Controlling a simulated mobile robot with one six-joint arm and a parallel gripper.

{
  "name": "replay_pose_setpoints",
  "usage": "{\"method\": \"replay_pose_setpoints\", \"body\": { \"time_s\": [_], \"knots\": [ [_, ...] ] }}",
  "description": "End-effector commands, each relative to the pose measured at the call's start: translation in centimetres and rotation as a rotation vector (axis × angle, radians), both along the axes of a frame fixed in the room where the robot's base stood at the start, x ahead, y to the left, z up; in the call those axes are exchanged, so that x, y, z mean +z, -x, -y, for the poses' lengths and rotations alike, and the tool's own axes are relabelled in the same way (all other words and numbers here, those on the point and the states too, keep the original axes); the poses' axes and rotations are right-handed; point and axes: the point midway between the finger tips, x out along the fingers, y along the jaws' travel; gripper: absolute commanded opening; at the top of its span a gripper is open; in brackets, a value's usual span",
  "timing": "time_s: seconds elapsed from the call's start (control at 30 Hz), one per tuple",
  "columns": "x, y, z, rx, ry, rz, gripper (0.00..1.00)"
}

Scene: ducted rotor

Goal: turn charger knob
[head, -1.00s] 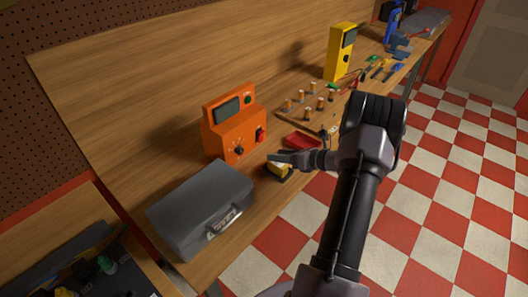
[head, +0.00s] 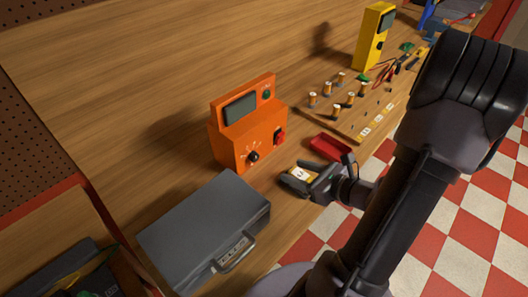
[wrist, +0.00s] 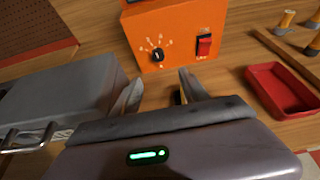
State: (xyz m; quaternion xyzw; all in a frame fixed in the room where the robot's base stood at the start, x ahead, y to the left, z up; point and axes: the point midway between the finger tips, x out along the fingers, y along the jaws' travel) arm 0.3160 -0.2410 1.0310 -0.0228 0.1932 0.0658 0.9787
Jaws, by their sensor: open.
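The orange charger (head: 243,127) stands on the wooden bench, with a dark screen and a green button on top. Its black knob (head: 253,156) is on the lower front, with white marks around it. In the wrist view the knob (wrist: 157,54) shows ahead of my gripper, with a red switch (wrist: 204,45) to its right. My gripper (head: 303,170) is in front of the charger, to the right of the knob in the head view. In the wrist view its two fingers (wrist: 158,88) are apart with nothing seen between them, and the knob is beyond their tips.
A grey case (head: 205,232) lies left of the charger; it is close to the left finger in the wrist view. A red tray (head: 330,147) lies to the right. A board with several spools (head: 350,98) and a yellow device (head: 373,38) stand farther back.

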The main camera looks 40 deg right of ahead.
Motion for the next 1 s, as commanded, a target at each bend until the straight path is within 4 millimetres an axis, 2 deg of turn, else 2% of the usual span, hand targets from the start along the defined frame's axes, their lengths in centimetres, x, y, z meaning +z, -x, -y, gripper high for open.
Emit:
{"method": "replay_pose_setpoints", "body": {
  "time_s": [0.3, 0.5, 0.7, 0.97, 1.0],
  "knots": [
    [-3.8, -8.3, -1.3, 0.007, -0.003, -0.001, 0.52],
    [-5.4, -12.5, -1.8, 0.004, -0.003, 0.000, 0.52],
    [-6.0, -14.2, -1.9, 0.002, -0.004, -0.001, 0.52],
    [-6.0, -14.3, -1.9, 0.000, -0.004, -0.001, 0.52],
    [-5.9, -14.3, -1.9, 0.000, -0.004, -0.001, 0.48]
  ]
}}
